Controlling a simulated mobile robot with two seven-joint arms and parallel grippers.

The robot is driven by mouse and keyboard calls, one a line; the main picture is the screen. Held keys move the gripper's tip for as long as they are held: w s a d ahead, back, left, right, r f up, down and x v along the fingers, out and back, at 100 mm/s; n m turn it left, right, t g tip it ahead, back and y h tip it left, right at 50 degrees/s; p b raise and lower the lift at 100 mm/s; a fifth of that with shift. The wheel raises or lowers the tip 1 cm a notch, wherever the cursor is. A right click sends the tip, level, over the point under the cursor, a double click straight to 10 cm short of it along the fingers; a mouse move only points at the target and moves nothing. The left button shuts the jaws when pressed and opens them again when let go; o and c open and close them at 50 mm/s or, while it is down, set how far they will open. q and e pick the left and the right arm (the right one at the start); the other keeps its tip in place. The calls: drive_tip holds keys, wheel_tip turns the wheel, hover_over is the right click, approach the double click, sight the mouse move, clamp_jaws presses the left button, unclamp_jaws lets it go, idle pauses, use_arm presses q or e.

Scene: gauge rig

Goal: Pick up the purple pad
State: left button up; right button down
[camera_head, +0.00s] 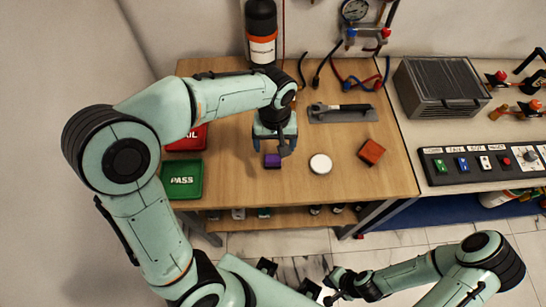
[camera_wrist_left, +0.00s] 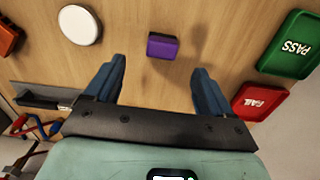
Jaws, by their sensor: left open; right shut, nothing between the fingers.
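The purple pad (camera_head: 272,161) is a small block lying on the wooden table near its front middle. It also shows in the left wrist view (camera_wrist_left: 162,46), just beyond the fingertips and between their lines. My left gripper (camera_head: 274,149) is open and points down above the table close to the pad, with nothing between its fingers. In the left wrist view its two blue fingers (camera_wrist_left: 159,70) are spread apart. My right gripper (camera_head: 332,290) is shut and empty, low in front of the table.
A white disc (camera_head: 320,164) and an orange-red block (camera_head: 371,151) lie right of the pad. A green PASS tray (camera_head: 183,179) and a red FAIL tray (camera_head: 188,139) are to the left. A black trowel-like tool on a grey plate (camera_head: 342,113) lies behind.

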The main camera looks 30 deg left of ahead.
use_arm(q)
hover_over(273, 158)
drive_tip(key=f, duration=0.4)
drive_tip(key=shift+s+d+f, duration=0.15)
drive_tip(key=shift+d, duration=0.1)
drive_tip(key=f, duration=0.5)
drive_tip(key=shift+a+f, duration=0.3)
drive_tip(key=shift+f, duration=0.05)
drive_tip(key=shift+w, duration=0.2)
drive_tip(key=c, duration=1.1)
